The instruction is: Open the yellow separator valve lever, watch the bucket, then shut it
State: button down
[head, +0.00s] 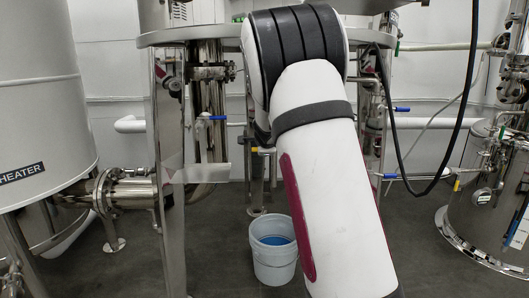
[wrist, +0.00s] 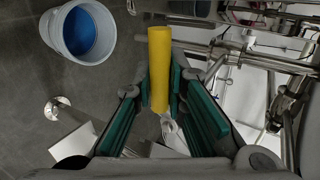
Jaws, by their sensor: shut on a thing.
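The yellow separator valve lever (wrist: 159,66) runs up the middle of the wrist view, between the green-padded fingers of my gripper (wrist: 160,92). The fingers are shut on the lever near its lower part in that view. In the head view a small bit of yellow lever (head: 257,150) shows at the edge of my arm, which hides the gripper itself. A white bucket (head: 273,262) stands on the floor with blue liquid inside. The bucket also shows at the upper left of the wrist view (wrist: 70,50).
A large heater tank (head: 40,100) stands at the left and another steel tank (head: 490,215) at the right. Blue-handled valves (head: 217,118) and steel pipes are near my arm. A steel frame leg (head: 168,200) stands left of the bucket. Grey floor is open around the bucket.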

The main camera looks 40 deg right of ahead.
jog(key=shift+a, duration=0.1)
jog(key=c, duration=1.6)
grip_release()
jog(key=shift+r, duration=0.1)
jog(key=shift+v, duration=5.9)
jog(key=shift+a, duration=0.1)
